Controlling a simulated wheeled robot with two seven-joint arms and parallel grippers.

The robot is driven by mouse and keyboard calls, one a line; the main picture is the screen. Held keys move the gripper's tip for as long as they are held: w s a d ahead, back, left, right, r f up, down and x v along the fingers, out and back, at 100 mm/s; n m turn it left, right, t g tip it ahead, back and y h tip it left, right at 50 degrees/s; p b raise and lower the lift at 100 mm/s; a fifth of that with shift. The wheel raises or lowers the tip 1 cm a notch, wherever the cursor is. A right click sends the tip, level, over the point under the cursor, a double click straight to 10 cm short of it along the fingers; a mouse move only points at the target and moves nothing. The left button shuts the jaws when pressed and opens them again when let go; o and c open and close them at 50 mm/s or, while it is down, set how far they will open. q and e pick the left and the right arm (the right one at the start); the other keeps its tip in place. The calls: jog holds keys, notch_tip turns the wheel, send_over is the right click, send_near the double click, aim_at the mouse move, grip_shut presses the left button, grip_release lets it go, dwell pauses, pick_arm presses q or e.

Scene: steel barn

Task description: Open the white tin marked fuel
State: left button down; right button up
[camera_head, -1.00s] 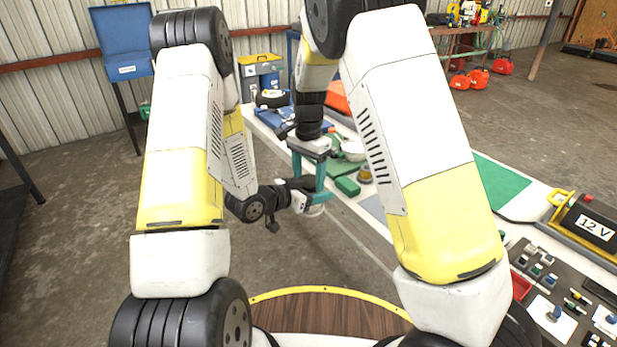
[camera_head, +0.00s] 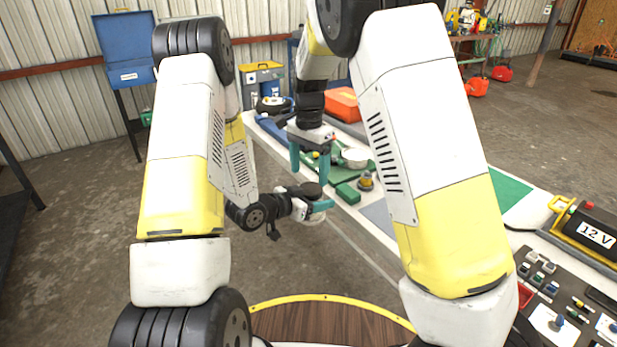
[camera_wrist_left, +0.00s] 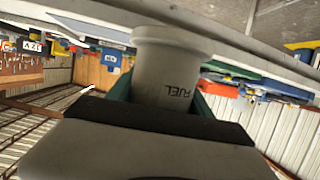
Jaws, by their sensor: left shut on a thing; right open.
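The white tin marked FUEL (camera_wrist_left: 172,75) fills the middle of the left wrist view, its lettering upside down and its flared end toward the top of the picture. In the head view its pale lower end (camera_head: 313,220) shows below my left gripper (camera_head: 318,206), which is shut on it and holds it in the air beside the bench. A dark round top (camera_head: 312,190) shows above the fingers; I cannot tell whether it is a lid or an open mouth. My right gripper (camera_head: 310,168) is open, pointing down just above the tin, with no held thing visible between its teal fingers.
The long white bench (camera_head: 352,218) runs close behind the tin. It carries a green block (camera_head: 347,194), a small brass-coloured item (camera_head: 366,181), a white bowl (camera_head: 355,157) and an orange case (camera_head: 343,104). My wooden-topped base lies below, with open floor to the left.

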aim_at(311, 188)
jog(key=r+m, duration=0.2)
jog(key=shift+d+r+m, duration=0.2)
jog(key=shift+r+m, duration=0.2)
jog(key=shift+f, duration=3.85)
jog(key=c, duration=1.5)
jog(key=shift+o, duration=0.2)
jog(key=n, duration=0.3)
jog(key=o, duration=1.5)
jog(key=shift+o, duration=0.2)
